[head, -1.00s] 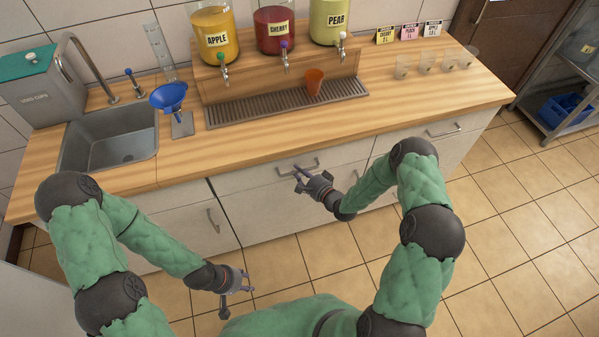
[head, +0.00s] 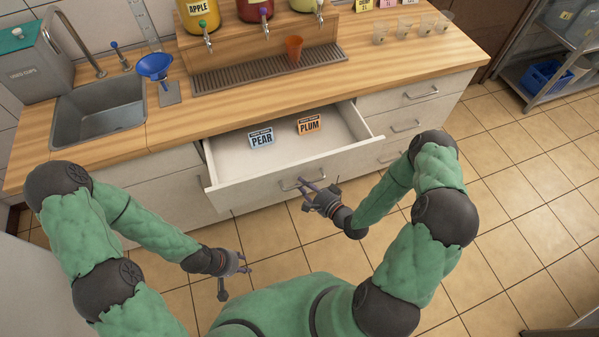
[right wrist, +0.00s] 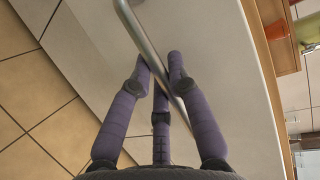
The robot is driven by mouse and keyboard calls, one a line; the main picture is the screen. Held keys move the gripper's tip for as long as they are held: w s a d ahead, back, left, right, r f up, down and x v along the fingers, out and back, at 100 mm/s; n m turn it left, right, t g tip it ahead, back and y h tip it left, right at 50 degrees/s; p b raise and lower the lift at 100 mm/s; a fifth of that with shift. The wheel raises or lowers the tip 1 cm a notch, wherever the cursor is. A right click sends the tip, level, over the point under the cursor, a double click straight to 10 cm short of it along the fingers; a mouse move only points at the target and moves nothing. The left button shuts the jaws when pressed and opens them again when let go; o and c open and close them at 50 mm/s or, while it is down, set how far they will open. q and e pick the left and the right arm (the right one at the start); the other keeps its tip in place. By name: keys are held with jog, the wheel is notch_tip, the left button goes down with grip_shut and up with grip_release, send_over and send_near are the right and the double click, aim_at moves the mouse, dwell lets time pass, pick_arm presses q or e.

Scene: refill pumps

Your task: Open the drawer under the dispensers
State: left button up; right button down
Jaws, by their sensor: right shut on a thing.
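The drawer (head: 230,191) under the dispensers stands pulled out from the counter, its inside showing. A PEAR card (head: 262,138) and a PLUM card (head: 309,124) stand in it. My right gripper (head: 315,188) is at the drawer front, shut on the bar handle (head: 290,184). In the right wrist view the fingers (right wrist: 163,75) close around the metal handle (right wrist: 133,25). My left gripper (head: 238,274) is empty, low over the floor, with its fingers apart. The dispensers, APPLE (head: 199,12) among them, are cut off at the top of the head view.
An orange cup (head: 294,48) stands on the drip tray (head: 235,78). A blue funnel (head: 154,67) stands by the sink (head: 100,112). Several clear cups (head: 404,27) stand at the counter's right. A rack with a blue bin (head: 546,76) is far right. The tiled floor before the drawer is clear.

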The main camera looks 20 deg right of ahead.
jog(key=shift+s+d, duration=0.1)
jog(key=shift+s, duration=2.75)
jog(key=c, duration=1.2)
grip_release()
jog(key=shift+o, duration=0.2)
jog(key=v, duration=1.2)
